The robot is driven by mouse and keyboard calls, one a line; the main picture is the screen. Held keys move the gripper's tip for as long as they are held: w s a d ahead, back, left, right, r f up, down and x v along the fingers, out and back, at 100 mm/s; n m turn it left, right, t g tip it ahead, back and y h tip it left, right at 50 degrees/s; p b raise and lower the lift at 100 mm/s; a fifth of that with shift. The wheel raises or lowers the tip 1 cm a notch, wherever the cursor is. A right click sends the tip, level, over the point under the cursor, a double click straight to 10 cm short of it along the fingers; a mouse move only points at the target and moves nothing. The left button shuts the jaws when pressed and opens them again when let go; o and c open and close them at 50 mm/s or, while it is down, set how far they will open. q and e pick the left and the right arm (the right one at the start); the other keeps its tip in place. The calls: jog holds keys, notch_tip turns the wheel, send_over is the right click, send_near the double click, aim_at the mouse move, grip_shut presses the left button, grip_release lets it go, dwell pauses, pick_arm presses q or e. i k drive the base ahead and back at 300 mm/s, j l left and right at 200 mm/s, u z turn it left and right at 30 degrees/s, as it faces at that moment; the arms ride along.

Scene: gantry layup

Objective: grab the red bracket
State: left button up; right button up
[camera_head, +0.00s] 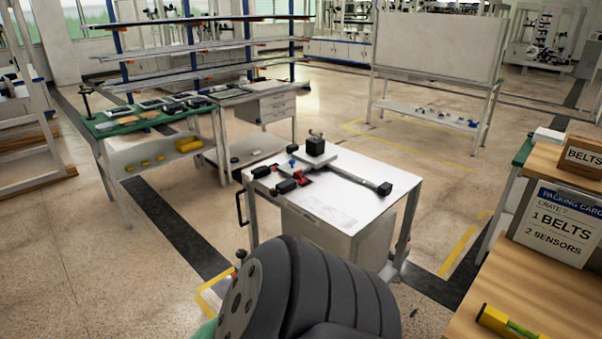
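A small red piece (305,181), which looks like the red bracket, lies on the white-topped table (335,205) near its left side. It sits right beside black block-like parts (287,186), and its full shape is too small to tell. More red shows just behind it, between the black parts. Neither of my grippers is in view. A large dark grey link of my own arm fills the bottom middle of the view and hides part of the floor in front of the table.
A black block (315,146) and a grey bar with a black end (384,188) are also on the white table. A green-topped bench (130,120) with parts stands at left. Open floor surrounds the table.

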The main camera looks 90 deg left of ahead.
aim_at(297, 174)
jog(key=u, duration=2.8)
